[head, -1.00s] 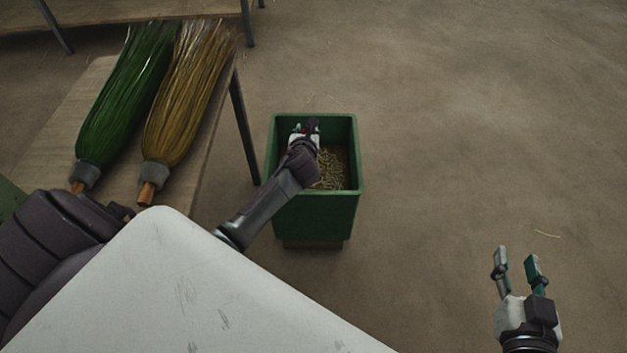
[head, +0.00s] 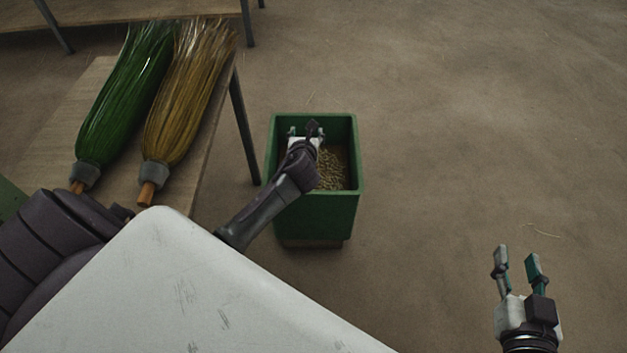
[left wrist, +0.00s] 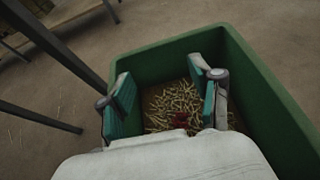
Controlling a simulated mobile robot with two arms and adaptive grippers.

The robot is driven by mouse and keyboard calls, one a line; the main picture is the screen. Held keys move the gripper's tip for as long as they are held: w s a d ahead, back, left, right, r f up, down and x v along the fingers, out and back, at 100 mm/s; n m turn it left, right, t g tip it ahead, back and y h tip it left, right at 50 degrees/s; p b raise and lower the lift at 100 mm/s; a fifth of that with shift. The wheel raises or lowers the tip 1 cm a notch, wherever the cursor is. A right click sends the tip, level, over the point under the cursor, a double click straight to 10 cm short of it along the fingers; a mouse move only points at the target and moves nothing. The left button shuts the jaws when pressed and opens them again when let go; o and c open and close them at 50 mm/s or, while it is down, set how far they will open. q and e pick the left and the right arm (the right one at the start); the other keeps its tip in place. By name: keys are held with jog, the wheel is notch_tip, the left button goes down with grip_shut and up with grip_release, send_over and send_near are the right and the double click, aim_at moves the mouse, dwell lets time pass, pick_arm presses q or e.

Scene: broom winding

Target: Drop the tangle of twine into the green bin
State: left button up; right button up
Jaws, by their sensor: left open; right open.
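The green bin (head: 318,215) stands on the floor beside the table, and its wall (left wrist: 268,95) shows in the left wrist view. My left gripper (head: 302,130) is over the bin's opening with its fingers apart. In the left wrist view the left gripper (left wrist: 162,88) holds nothing. A small red tangle of twine (left wrist: 180,121) shows between and beyond its fingers, seemingly on the straw-coloured scraps in the bin; the gripper's body partly hides it. The tangle cannot be made out in the head view. My right gripper (head: 516,260) is open and empty over the floor at lower right.
A green broom (head: 125,100) and a yellow-brown broom (head: 188,95) lie on the wooden table (head: 60,125) at left. Pale scraps (head: 331,170) cover the bin's bottom. A table leg (head: 243,130) stands close to the bin's left side. The floor at right is clear.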

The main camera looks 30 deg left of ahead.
pick_arm(q)
jog(key=v, duration=1)
jog(key=shift+d, duration=0.1)
